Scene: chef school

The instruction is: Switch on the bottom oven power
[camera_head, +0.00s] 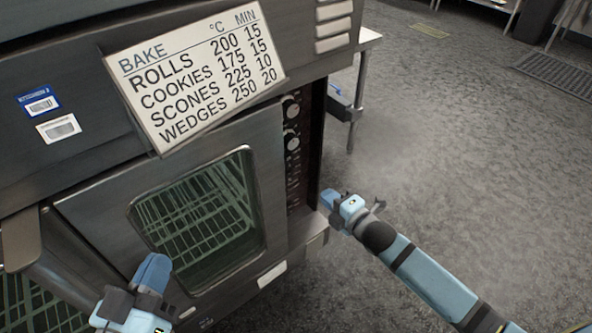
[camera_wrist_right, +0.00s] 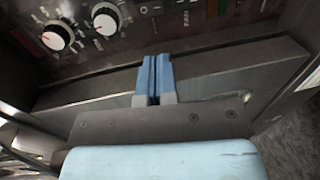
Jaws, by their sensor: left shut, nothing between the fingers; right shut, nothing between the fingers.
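The oven (camera_head: 275,205) in the head view has a door with a glass window and wire racks behind it. Its narrow dark control panel (camera_head: 294,165) runs down the right side, with two knobs near the top. In the right wrist view the panel shows two white-ringed knobs (camera_wrist_right: 105,20), a small rocker-like switch (camera_wrist_right: 149,8) and a red part (camera_wrist_right: 223,5). My right gripper (camera_head: 328,198) is shut and empty beside the panel's lower part; its blue fingertips (camera_wrist_right: 155,62) point toward the panel. My left gripper (camera_head: 153,268) is shut and empty in front of the door.
A bake chart (camera_head: 195,75) is tilted on the oven's upper front, above the door and panel. A table (camera_head: 366,40) stands behind on the right. A floor grate (camera_head: 558,75) lies at far right. The grey floor right of the oven is mostly clear.

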